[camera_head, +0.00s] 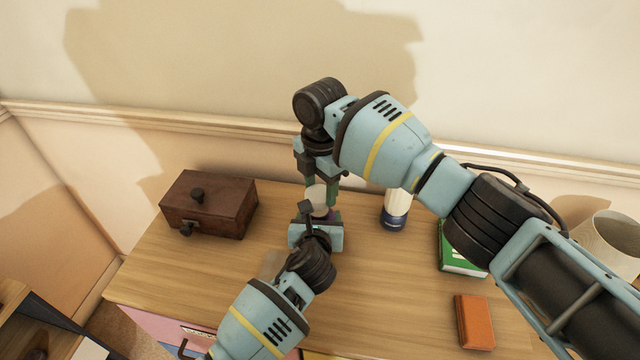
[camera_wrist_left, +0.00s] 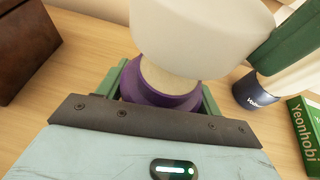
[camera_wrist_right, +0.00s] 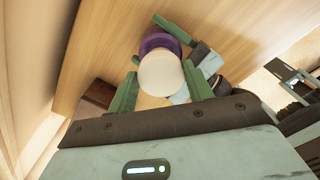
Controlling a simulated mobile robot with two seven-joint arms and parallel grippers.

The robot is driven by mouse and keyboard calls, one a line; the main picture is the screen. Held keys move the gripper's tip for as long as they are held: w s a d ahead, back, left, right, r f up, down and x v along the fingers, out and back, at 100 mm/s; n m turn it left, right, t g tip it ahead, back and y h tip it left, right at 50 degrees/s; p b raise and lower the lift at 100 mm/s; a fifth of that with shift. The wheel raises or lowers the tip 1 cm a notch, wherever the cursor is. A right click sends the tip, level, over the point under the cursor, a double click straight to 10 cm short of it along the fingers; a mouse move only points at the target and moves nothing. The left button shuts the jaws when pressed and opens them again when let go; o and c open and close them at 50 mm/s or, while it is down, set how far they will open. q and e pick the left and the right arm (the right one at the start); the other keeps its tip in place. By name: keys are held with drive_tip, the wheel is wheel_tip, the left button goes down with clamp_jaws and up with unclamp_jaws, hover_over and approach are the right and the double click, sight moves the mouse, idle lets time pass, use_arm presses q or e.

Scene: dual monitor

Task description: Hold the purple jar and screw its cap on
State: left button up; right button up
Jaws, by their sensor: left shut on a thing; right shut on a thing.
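The purple jar (camera_wrist_left: 160,92) stands on the desk between the green fingers of my left gripper (camera_head: 318,228), which is shut on it. The jar's pale neck (camera_wrist_left: 168,82) shows above the purple shoulder. The white cap (camera_head: 316,197) is held above the jar by my right gripper (camera_wrist_right: 160,82), which is shut on it from above. In the right wrist view the cap (camera_wrist_right: 161,75) sits between both fingers, with the purple jar (camera_wrist_right: 158,42) partly hidden behind it. Whether the cap touches the neck cannot be told.
A dark wooden box (camera_head: 215,205) stands left of the jar. A white and blue bottle (camera_head: 396,208) stands close on the right. A green book (camera_head: 460,262) and an orange book (camera_head: 474,322) lie farther right on the desk (camera_head: 385,300). The wall is behind.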

drive_tip(key=shift+f, duration=0.6)
drive_tip(key=shift+f, duration=0.9)
drive_tip(key=shift+f, duration=0.55)
use_arm(q)
drive_tip(key=c, duration=0.5)
use_arm(e)
drive_tip(key=o, duration=0.9)
use_arm(q)
drive_tip(key=shift+a, duration=0.1)
use_arm(e)
drive_tip(key=shift+o, duration=0.2)
use_arm(q)
drive_tip(key=shift+w+a, duration=0.1)
drive_tip(key=shift+a, duration=0.05)
use_arm(e)
drive_tip(key=shift+s, duration=0.1)
